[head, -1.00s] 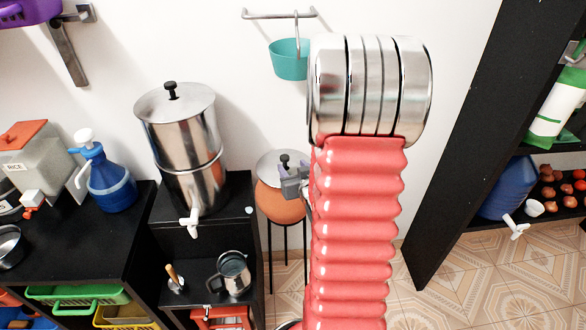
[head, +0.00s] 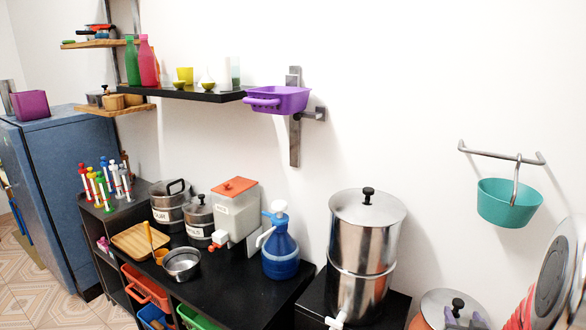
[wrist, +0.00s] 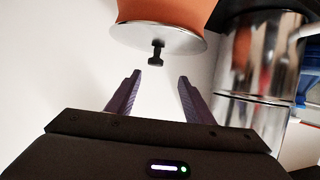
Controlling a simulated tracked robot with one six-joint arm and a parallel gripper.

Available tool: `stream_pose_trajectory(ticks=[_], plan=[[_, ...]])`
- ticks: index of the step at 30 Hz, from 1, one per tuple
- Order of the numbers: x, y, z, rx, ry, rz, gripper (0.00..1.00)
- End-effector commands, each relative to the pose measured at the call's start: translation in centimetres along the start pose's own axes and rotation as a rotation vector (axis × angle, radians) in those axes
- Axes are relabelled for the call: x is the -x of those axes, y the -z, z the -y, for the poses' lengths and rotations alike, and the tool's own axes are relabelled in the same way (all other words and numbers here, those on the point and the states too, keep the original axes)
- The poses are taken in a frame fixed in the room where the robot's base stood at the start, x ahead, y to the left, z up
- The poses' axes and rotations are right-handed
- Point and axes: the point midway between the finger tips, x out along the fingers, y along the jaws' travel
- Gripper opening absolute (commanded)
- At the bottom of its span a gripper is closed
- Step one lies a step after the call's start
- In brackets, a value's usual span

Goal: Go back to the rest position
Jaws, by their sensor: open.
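My gripper (wrist: 160,77) is open and empty in the wrist view, its two dark purple fingers spread apart. The black knob (wrist: 157,54) of a silver lid (wrist: 130,37) is just beyond the fingertips, not between them. The lid sits on an orange pot (wrist: 160,10), which appears upside down in this view. In the head view, the lid (head: 436,304) is at the bottom right, with my gripper's grey fingers close to its knob. My arm fills the lower right corner and hides part of that area.
A tall steel water filter (head: 362,245) stands left of the pot and also shows close by in the wrist view (wrist: 250,60). A teal basket (head: 508,205) hangs on the wall above. A black counter (head: 240,295) holds a blue jug (head: 281,248) and several containers.

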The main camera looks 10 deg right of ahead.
Motion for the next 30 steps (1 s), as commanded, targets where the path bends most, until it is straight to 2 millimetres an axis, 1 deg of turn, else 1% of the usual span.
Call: stream_pose_trajectory(ticks=[1,8,14,17,23,29,30], plan=[[0.2,0.7,0.7,0.012,0.005,0.008,0.47],[1.9,2.9,4.4,0.065,0.018,0.098,0.47],[4.4,4.4,7.8,0.103,0.035,0.181,0.47],[6.0,5.0,9.5,0.118,0.046,0.222,0.47],[9.7,5.8,12.8,0.147,0.078,0.304,0.47],[14.3,6.1,15.9,0.172,0.123,0.387,0.47],[15.3,6.1,16.5,0.177,0.133,0.404,0.47]])
